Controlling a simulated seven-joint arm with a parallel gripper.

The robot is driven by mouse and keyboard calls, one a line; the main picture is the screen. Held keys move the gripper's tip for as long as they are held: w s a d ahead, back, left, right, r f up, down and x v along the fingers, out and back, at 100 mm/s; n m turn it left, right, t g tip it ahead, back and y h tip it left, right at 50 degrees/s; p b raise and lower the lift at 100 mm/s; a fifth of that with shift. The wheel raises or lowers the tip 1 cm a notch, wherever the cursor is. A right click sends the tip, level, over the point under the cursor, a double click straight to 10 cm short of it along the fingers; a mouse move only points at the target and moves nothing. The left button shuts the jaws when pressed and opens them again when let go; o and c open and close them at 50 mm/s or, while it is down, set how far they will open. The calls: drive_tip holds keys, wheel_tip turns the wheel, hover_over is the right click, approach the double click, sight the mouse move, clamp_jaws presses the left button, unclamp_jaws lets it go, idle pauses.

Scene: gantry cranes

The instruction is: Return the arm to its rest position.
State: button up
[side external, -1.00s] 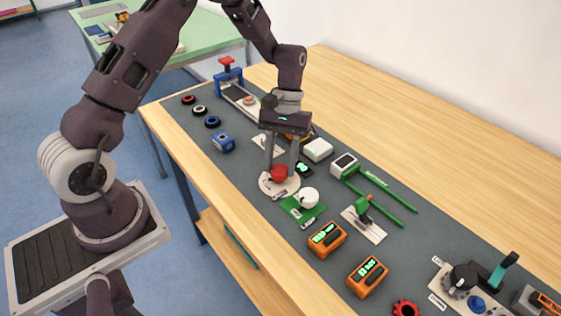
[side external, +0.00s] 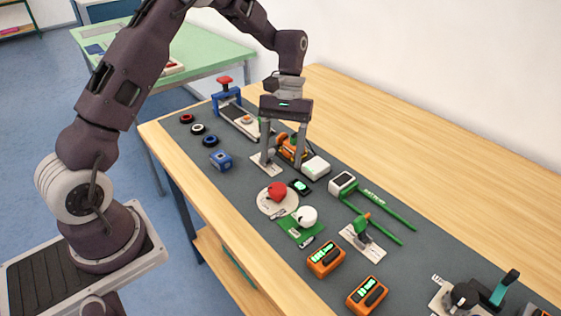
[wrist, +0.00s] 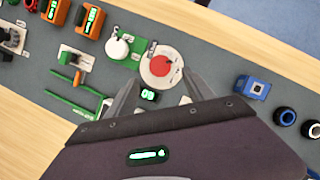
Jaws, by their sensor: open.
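My gripper (side external: 281,158) is open and empty in the side external view, its two fingers pointing down above the grey mat. It hangs behind a red knob (side external: 277,190) on a round white base, apart from it. In the wrist view the fingers (wrist: 158,98) reach down either side of the picture's middle with nothing between them, and the red knob (wrist: 161,66) lies just beyond them. My arm arches from its base at the left over the table.
A grey mat (side external: 425,235) on the wooden table holds several devices. A white knob on a green plate (side external: 305,216) stands near the red one. Orange boxes (side external: 325,258) lie toward the front. A blue frame with a red top (side external: 226,92) stands at the far end.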

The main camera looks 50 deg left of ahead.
idle(0.3)
drive_tip(key=s+d+r+m+t+y, duration=0.1)
drive_tip(key=s+r+m+t, duration=0.1)
drive_tip(key=s+r, duration=0.35)
drive_tip(key=s+d+r+m+t+y, duration=0.1)
drive_tip(key=s+d+r+t, duration=0.15)
drive_tip(key=r, duration=0.65)
drive_tip(key=s+r+m+t, duration=0.2)
drive_tip(key=s+m+t, duration=0.2)
drive_tip(key=s, duration=1.1)
drive_tip(key=shift+s+d+r+t+y, duration=0.3)
drive_tip(key=shift+s+r+t, duration=0.05)
drive_tip(key=shift+r, duration=0.05)
